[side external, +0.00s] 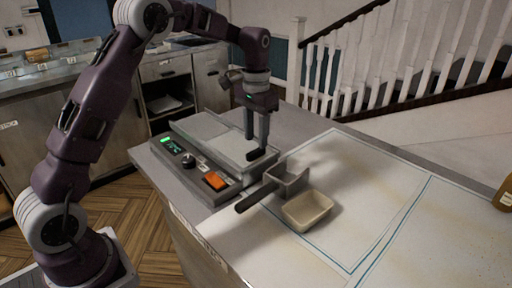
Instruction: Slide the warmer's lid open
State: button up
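The warmer (190,178) is a grey box at the counter's left edge, with a green-lit display, a dark knob and an orange switch on its front panel. Its flat grey lid (203,127) lies on top, beside a lighter strip that reaches toward my gripper; the exact lid edges are hard to make out. My gripper (257,148) points down over the warmer's right end, its two fingers apart. A dark block shows at the fingertips; I cannot tell whether it is a fingertip or a lid handle, or whether it touches the lid.
A small grey metal pan (289,182) with a dark handle sits just right of the warmer. A cream tray (307,209) stands in front of it. A brown bottle (503,195) is at the far right. The blue-lined counter surface between is clear.

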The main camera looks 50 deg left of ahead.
aim_at(256, 150)
notch_tip(256, 150, down, 4)
jog(key=shift+f, duration=0.1)
grip_shut()
dwell(1.5)
